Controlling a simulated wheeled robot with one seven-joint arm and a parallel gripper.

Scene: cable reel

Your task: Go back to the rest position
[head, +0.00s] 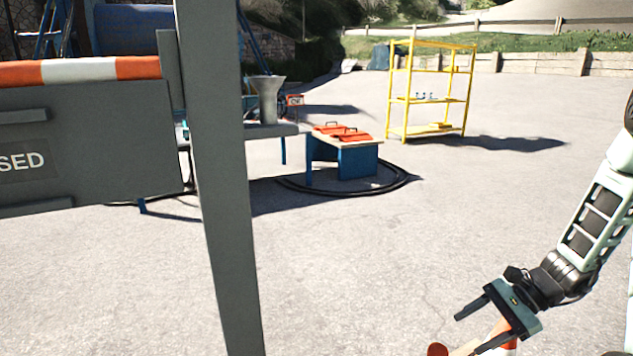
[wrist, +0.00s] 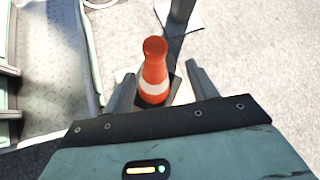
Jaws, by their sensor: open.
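My gripper (head: 485,322) is at the lower right of the head view, at the end of my arm, pointing down and to the left. Its two fingers are spread apart, and it also shows in the wrist view (wrist: 160,90). An orange and white traffic cone (wrist: 154,72) stands below and between the fingers in the wrist view, apart from them as far as I can tell. In the head view only part of the cone (head: 437,349) shows at the bottom edge, partly hidden by my gripper.
A grey barrier post (head: 225,200) with a sign board (head: 90,150) stands close on the left. Farther back are a blue bench (head: 345,158) with orange items, a black cable loop (head: 385,187) on the ground and a yellow shelf (head: 430,100). The paved middle is clear.

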